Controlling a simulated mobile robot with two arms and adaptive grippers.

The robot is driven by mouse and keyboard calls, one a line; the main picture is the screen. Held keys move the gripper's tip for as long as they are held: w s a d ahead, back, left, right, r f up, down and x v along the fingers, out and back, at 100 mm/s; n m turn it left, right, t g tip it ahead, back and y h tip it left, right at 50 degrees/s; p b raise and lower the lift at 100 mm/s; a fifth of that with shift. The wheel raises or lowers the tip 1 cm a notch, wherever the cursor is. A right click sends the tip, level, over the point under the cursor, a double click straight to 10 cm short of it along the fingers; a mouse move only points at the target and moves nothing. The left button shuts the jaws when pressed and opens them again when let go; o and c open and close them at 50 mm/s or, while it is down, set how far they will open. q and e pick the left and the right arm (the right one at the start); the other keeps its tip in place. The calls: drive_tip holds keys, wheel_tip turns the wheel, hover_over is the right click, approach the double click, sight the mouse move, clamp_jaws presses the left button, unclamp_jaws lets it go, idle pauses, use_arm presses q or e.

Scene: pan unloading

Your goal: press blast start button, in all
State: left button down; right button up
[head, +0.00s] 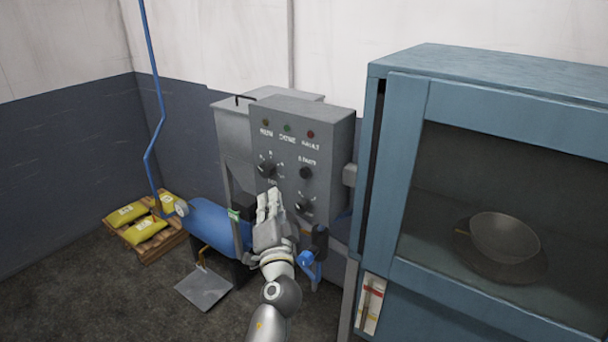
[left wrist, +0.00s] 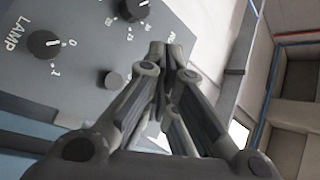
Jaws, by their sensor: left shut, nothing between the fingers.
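The grey control panel (head: 330,140) stands left of the blue cabinet, with lamps at its top. The start button (head: 306,172), small, dark and round, sits on the panel's right side under a blurred label. It also shows in the left wrist view (left wrist: 112,80), left of my fingers. My left gripper (head: 268,194) is shut and empty in front of the panel's lower left, below and left of the button. Its closed fingertips (left wrist: 167,52) are apart from the button. Contact with the panel cannot be told. My right gripper is out of view.
A dial (head: 266,170) and a lamp knob (head: 302,206) share the panel. The blue cabinet (head: 395,180) holds a pan (head: 505,238) behind its window. A blue tank (head: 210,222) and a pallet of yellow bags (head: 145,230) stand left.

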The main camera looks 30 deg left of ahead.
sight(305, 173)
use_arm(q)
drive_tip(key=w+b, duration=0.2)
drive_tip(key=w, duration=0.6)
drive_tip(key=shift+w+d, duration=0.15)
drive_tip(key=shift+d, duration=0.2)
idle(1.0)
drive_tip(key=shift+w+b, duration=0.4)
drive_tip(key=shift+b, duration=0.15)
